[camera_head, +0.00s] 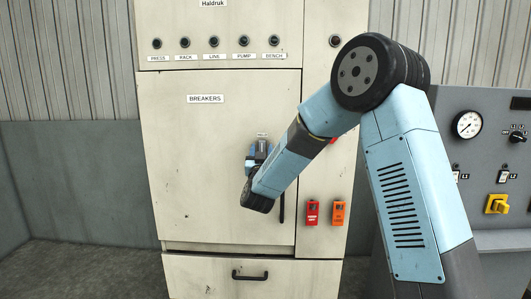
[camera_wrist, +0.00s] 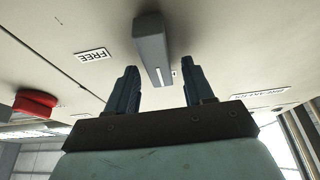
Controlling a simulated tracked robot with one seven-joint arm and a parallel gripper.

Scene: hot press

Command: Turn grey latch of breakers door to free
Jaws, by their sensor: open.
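The cream breakers door (camera_head: 200,150) is shut in the head view. My gripper (camera_wrist: 159,66) is open, one finger on each side of the latch's near end, with visible gaps and no clear contact. A FREE label (camera_wrist: 93,55) is left of the latch, and the latch's line does not point at it.
A black vertical door handle (camera_head: 282,206) is below my gripper. A drawer (camera_head: 215,277) is below. A grey panel with a gauge (camera_head: 467,124) stands right. Floor at left is clear.

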